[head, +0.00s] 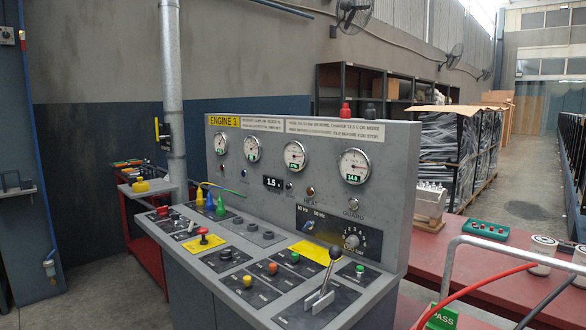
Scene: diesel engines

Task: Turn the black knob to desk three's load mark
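The grey control desk (300,132) stands in the middle, with a yellow label (223,121) reading ENGINE 3. On its upright panel, a dark plate (330,222) carries a small dark bluish knob (308,225) under 50 Hz and 60 Hz marks. To its right is a rounder light-grey knob (351,241) ringed by numbers; its pointer is too small to read. Dark round controls (226,254) also sit on the sloped top, so I cannot tell which is the black knob. No load mark is legible. Neither of my grippers is in view.
A lever (325,281) and a red mushroom button (204,238) stand up from the desk top. Gauges (354,166) line the panel. A pipe (172,90) rises behind left.

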